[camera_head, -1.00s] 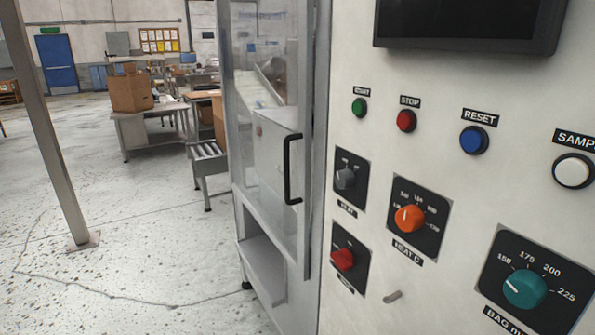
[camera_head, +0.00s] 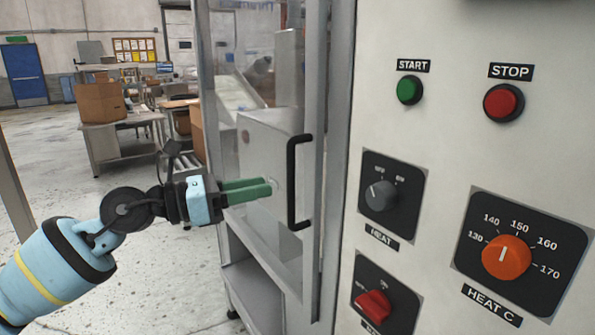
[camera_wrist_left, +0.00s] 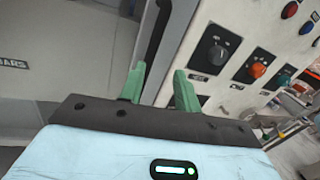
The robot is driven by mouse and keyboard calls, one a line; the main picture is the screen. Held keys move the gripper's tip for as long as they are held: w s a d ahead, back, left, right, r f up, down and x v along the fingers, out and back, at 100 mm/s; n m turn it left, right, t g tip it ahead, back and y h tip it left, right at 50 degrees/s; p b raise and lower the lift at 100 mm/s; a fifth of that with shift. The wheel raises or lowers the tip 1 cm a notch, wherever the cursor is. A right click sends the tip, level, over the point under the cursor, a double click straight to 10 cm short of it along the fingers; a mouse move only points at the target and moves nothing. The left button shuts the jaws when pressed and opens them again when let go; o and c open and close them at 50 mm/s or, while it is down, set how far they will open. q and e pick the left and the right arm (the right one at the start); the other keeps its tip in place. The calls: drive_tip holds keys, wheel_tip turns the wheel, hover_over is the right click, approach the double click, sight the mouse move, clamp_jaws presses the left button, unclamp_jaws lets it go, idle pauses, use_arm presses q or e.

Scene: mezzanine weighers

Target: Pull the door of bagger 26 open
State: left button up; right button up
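The bagger's see-through door (camera_head: 273,105) is closed as far as I can tell, beside the white control panel. Its black bar handle (camera_head: 291,185) stands upright near the door's right edge. My left gripper (camera_head: 268,188) comes in from the left with its green fingers pointing at the handle. The fingertips are just short of the bar in the head view. In the left wrist view the two fingers (camera_wrist_left: 159,82) are apart with nothing between their tips. The handle (camera_wrist_left: 156,35) runs up ahead of them, nearest the left finger. My right gripper is not in view.
The control panel (camera_head: 455,130) with buttons and knobs lies close to the right of the door. Behind on the left stand a table (camera_head: 100,140) with a cardboard box (camera_head: 100,103). A grey post stands at the far left. The floor in front of the door is open.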

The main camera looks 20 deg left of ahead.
use_arm(q)
drive_tip(key=w+d+r+m+p, duration=0.1)
drive_tip(key=w+d+r, duration=0.1)
drive_tip(key=w+d, duration=0.3)
drive_tip(key=shift+w, duration=0.5)
idle(0.3)
clamp_jaws()
